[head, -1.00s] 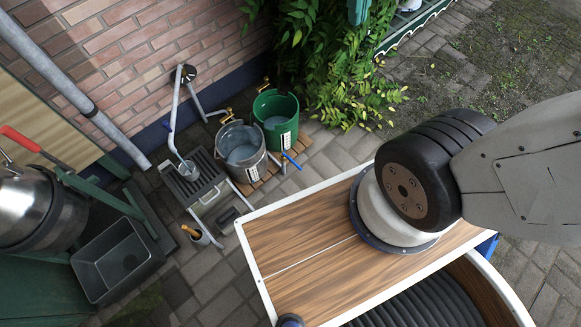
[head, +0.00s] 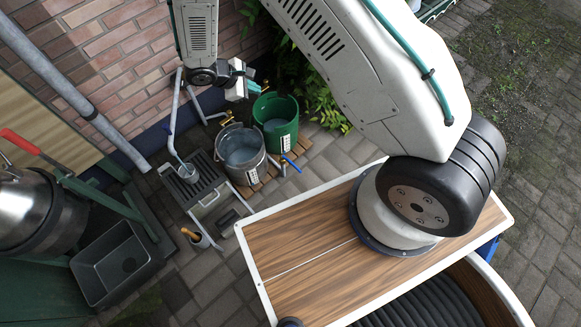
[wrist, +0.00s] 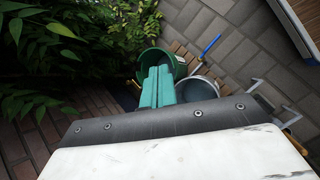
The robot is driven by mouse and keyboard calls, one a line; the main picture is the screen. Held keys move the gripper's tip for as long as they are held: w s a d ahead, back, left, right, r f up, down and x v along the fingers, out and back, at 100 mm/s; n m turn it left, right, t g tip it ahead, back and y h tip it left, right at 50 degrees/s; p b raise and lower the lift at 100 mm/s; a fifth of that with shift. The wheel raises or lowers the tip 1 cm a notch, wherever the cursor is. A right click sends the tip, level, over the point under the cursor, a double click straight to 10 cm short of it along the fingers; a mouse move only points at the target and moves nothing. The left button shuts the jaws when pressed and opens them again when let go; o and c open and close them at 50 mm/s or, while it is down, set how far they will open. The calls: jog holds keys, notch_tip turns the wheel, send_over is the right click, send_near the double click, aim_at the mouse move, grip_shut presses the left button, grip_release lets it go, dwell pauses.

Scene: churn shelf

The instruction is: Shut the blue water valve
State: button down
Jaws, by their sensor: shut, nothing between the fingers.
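A blue lever (head: 291,163), which looks like the valve's handle, sits low at the front right of the green bucket, near the paving. It also shows in the wrist view (wrist: 210,45), beyond the buckets. Its fitting is too small to make out. My gripper (head: 254,87) is up near the brick wall, behind and above the buckets, apart from the lever. In the wrist view my teal fingers (wrist: 157,86) are together and empty, pointing toward the green bucket.
A green bucket (head: 276,139) and a metal bucket (head: 240,172) stand on wooden slats. A grey stand (head: 207,197) with a pipe is left of them. Leafy plants (head: 318,107) hang at the right. The wood-topped counter (head: 290,262) fills the front; paving lies between.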

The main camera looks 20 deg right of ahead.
jog(key=s+f+n, duration=0.3)
jog(key=s+f, duration=0.1)
jog(key=f, duration=0.8)
jog(key=s+a+f+n+t, duration=0.1)
jog(key=s+f, duration=0.4)
jog(key=f, duration=0.7)
jog(key=s+a+f+n, duration=0.1)
jog(key=s+f+n, duration=0.3)
jog(key=f, duration=0.8)
jog(key=shift+s+a+n, duration=0.15)
jog(key=shift+s+n, duration=0.15)
jog(key=shift+s, duration=0.15)
jog(key=shift+f, duration=0.1)
jog(key=w+d+r+x, duration=0.1)
jog(key=x, duration=1.2)
jog(key=shift+d+r, duration=0.3)
jog(key=shift+d, duration=0.05)
jog(key=shift+t, duration=0.3)
